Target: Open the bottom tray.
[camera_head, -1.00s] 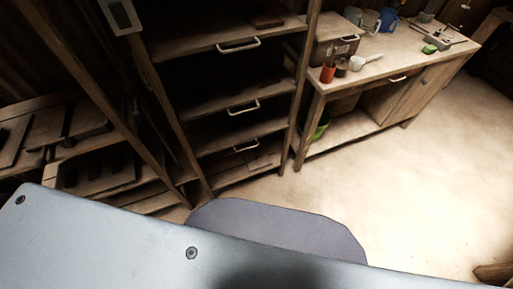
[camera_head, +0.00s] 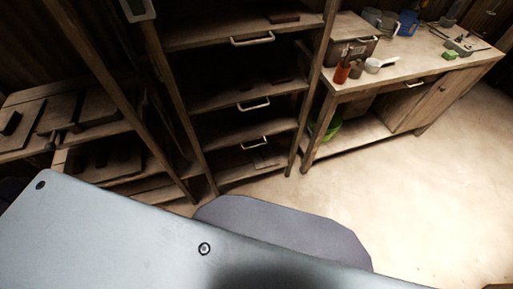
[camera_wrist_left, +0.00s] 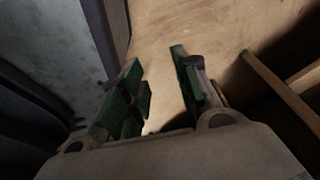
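A wooden rack holds several stacked trays with pale handles in the head view. The bottom tray (camera_head: 248,166) is the lowest one with a handle, and its handle (camera_head: 254,143) faces the room. The middle tray (camera_head: 240,107) and the top tray (camera_head: 225,42) are above it. All look pushed into the rack. In the left wrist view my left gripper (camera_wrist_left: 160,98) has its green-padded fingers apart with nothing between them; bare floor lies beyond. It is away from the tray handles. My right gripper shows in neither view.
A workbench (camera_head: 392,75) with jars, cups and a metal box stands right of the rack. A green bowl (camera_head: 331,130) sits on its lower shelf. Shelves with wooden boards (camera_head: 75,115) stand at left. The floor (camera_head: 430,190) at right is clear.

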